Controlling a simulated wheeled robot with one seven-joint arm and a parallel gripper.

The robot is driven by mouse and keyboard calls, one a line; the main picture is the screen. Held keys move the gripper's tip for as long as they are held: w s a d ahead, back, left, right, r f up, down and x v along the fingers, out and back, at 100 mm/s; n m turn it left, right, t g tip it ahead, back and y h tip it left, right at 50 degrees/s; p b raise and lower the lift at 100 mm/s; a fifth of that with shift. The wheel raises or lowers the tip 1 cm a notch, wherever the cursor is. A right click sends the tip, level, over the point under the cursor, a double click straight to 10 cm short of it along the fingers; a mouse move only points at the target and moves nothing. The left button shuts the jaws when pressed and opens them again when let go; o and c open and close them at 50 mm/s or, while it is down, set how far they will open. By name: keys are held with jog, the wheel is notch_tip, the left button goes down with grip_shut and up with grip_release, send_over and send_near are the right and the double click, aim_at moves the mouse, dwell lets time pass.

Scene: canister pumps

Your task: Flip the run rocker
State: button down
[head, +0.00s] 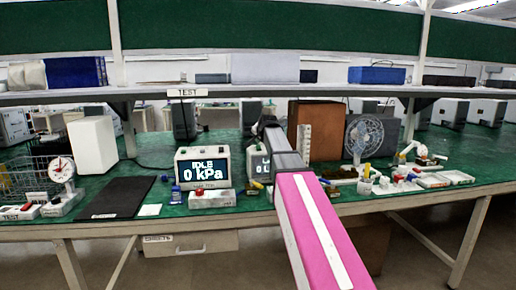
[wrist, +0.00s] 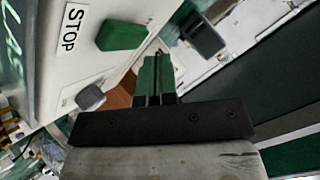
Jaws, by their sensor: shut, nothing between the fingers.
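A white canister pump (head: 202,169) with a lit screen reading "IDLE 0 kPa" stands on the green bench in the head view. A second similar unit (head: 258,163) stands to its right, mostly hidden by my arm. In the wrist view a pale panel (wrist: 55,65) carries a STOP label, a green raised piece (wrist: 122,35) and a grey knob (wrist: 90,97). No RUN label is readable, so I cannot tell which part is the run rocker. My gripper (wrist: 157,62) is shut and empty, its fingers just below the green piece in the picture. Contact cannot be told.
A shelf (head: 150,97) runs above the bench. A dark grey block (wrist: 202,33) shows in the wrist view.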

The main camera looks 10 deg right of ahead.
jog(key=shift+f, duration=0.15)
jog(key=shift+f, duration=0.25)
jog(key=shift+w+f, duration=0.1)
jog(key=shift+f, duration=0.2)
dwell(0.6)
jog(key=shift+r, duration=0.1)
jog(key=shift+r, duration=0.6)
jog(key=shift+s+r, duration=0.25)
jog(key=shift+r, duration=1)
jog(key=shift+s+r, duration=0.2)
jog(key=shift+r, duration=1)
jog(key=shift+s, duration=0.1)
